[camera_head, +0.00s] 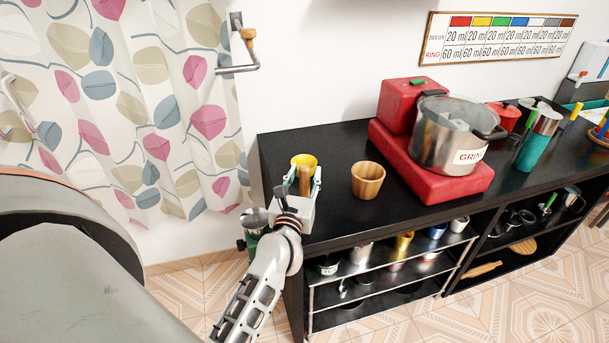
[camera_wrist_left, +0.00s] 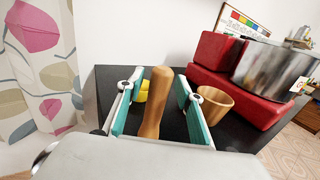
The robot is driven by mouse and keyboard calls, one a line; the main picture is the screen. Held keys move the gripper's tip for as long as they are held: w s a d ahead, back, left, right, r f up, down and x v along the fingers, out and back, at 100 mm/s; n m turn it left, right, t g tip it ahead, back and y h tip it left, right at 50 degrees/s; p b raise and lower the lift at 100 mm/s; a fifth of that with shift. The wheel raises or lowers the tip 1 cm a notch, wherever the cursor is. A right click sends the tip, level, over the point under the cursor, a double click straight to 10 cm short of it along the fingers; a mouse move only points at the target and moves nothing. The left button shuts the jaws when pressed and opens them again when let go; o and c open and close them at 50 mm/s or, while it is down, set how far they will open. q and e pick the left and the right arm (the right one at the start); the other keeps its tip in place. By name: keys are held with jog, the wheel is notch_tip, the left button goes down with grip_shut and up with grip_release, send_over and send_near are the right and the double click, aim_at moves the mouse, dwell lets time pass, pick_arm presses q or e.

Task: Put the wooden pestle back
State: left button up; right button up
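The wooden pestle (camera_head: 304,181) is a light brown stick with a thicker end. It also shows in the left wrist view (camera_wrist_left: 153,100), roughly upright between the fingers. My left gripper (camera_head: 303,178) is at the left end of the black counter. Its two teal-lined fingers (camera_wrist_left: 164,106) stand apart on either side of the pestle, with a visible gap on the right side. The pestle's lower end is hidden by the gripper body. A wooden cup (camera_head: 368,180), likely the mortar, stands on the counter right of the gripper. My right gripper is not in view.
A yellow cup (camera_head: 304,160) stands just behind the pestle. A red block base (camera_head: 437,182) carries a steel pot (camera_head: 441,140) to the right of the wooden cup. Black counter (camera_head: 340,224) is bare in front of the cup. A patterned curtain (camera_head: 160,110) hangs at left.

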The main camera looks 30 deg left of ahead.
pick_arm(q)
jog(key=shift+r, duration=0.15)
jog(key=b+v, duration=0.2)
jog(key=v, duration=0.9)
jog(key=s+d+f+m+h, duration=0.2)
jog(key=d+f+m+h, duration=0.3)
jog(key=m, duration=0.8)
jog(key=s+d+f+m+h, duration=0.2)
jog(key=d+f+m+h, duration=0.35)
jog(key=m, duration=0.75)
jog(key=s+d+f+m+g, duration=0.1)
jog(key=s+f+m+g, duration=0.2)
jog(key=f+m, duration=0.6)
jog(key=s+d+f+m+g+y, duration=0.1)
jog(key=s+f+m+g, duration=0.2)
jog(key=s+f+m, duration=0.4)
jog(key=f+m, duration=0.2)
jog(key=shift+s+d+m, duration=0.15)
jog(key=shift+d+m, duration=0.15)
